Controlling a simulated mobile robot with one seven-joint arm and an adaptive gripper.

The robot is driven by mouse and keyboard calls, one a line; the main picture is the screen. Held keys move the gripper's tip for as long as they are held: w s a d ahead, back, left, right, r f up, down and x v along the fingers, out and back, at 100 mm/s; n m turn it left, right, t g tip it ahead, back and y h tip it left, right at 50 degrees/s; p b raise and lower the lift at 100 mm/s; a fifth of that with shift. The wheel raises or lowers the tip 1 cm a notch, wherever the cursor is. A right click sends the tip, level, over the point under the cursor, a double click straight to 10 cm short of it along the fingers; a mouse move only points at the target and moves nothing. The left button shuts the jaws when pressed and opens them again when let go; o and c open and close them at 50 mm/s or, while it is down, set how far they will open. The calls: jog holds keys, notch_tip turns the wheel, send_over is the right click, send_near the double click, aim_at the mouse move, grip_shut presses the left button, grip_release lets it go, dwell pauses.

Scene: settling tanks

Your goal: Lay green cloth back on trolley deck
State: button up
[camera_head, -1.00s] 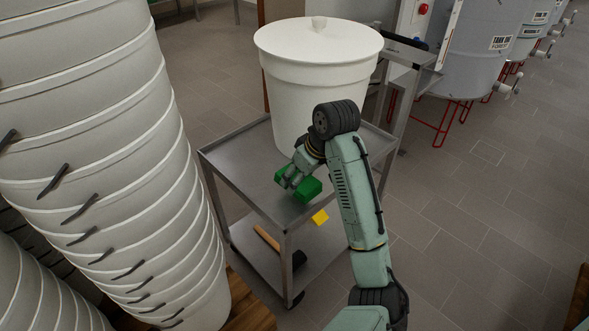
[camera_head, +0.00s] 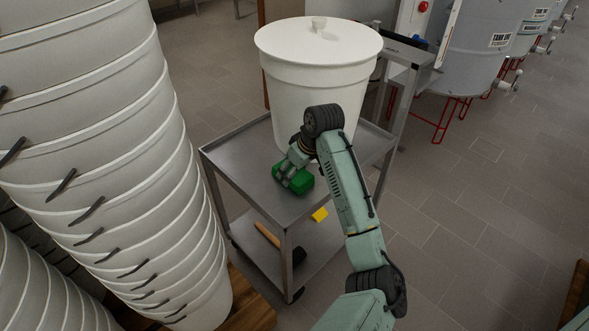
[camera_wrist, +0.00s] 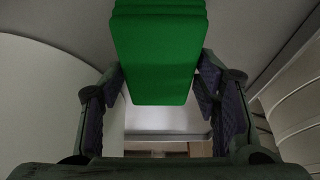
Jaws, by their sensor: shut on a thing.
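The green cloth (camera_head: 296,181) is a folded, block-like bundle at the near end of the trolley deck (camera_head: 237,160). My gripper (camera_head: 290,172) is shut on it. In the wrist view the cloth (camera_wrist: 160,55) sits between the two fingers (camera_wrist: 160,95), its flat face filling the upper middle. In the head view the cloth is at or just above the grey metal deck; I cannot tell whether it touches. My gripper and wrist hide part of it.
A lidded white tub (camera_head: 318,75) stands on the deck behind the cloth. Stacked white tubs (camera_head: 110,150) rise close on the left. A yellow item (camera_head: 320,214) and a brown-handled item (camera_head: 266,236) are on the lower shelf. Bare deck lies left of the cloth.

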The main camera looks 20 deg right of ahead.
jog(key=o, duration=1.1)
jog(key=shift+f, duration=0.15)
jog(key=shift+r, duration=0.3)
jog(key=v, duration=1.1)
jog(key=shift+r+b, duration=0.4)
jog(key=shift+s, duration=0.1)
